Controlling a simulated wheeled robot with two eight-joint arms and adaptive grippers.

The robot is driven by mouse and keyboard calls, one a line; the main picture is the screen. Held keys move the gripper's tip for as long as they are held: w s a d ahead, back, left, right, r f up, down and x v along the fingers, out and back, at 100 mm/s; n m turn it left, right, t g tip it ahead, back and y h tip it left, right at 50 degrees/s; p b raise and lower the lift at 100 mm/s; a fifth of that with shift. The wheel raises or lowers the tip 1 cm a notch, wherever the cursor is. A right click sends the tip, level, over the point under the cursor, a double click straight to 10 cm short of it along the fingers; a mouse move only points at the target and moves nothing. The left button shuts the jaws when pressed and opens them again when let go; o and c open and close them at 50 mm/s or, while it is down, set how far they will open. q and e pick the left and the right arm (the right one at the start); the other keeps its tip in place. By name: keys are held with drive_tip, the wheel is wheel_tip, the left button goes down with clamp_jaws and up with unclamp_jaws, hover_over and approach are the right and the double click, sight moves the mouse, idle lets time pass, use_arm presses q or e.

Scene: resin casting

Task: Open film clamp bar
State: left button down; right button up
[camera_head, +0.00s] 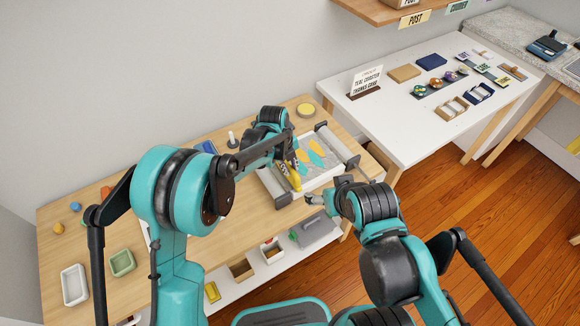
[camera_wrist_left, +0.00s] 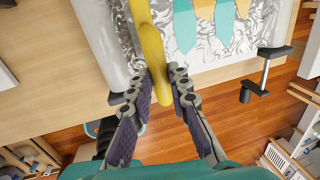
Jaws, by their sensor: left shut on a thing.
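The film clamp bar (camera_head: 294,182) is a yellow bar lying along the left side of the film press frame (camera_head: 312,184). It also shows in the left wrist view (camera_wrist_left: 151,42), running from the top edge down between the fingers. My left gripper (camera_wrist_left: 162,82) is shut on the rounded near end of this bar; in the head view the gripper (camera_head: 291,165) partly hides it. Beside the bar lies shiny film (camera_wrist_left: 205,45) with teal and orange leaf-shaped pieces (camera_wrist_left: 184,25). My right gripper (camera_head: 314,199) hovers near the frame's front right corner; its opening is unclear.
A grey roller (camera_head: 337,146) lies at the frame's right, and a crank handle (camera_wrist_left: 265,72) juts out beside the film. Pale and green trays (camera_head: 122,262) stand on the wooden table at left. A white table (camera_head: 400,130) with small goods stands behind right.

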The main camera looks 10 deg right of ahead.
use_arm(q)
drive_tip(key=shift+w+a+r, duration=0.1)
drive_tip(key=shift+w+r, duration=0.15)
drive_tip(key=shift+r, duration=0.25)
drive_tip(key=w+a+r+g+h+p, duration=0.2)
drive_tip(key=w+r+g+p, duration=0.2)
drive_tip(key=w+r+g, duration=0.2)
drive_tip(key=shift+w+a+r+n+h, duration=0.35)
drive_tip(key=shift+w+r, duration=0.25)
drive_tip(key=shift+r, duration=0.3)
drive_tip(key=c, duration=1.4)
unclamp_jaws()
wheel_tip(320, 180, up, 10)
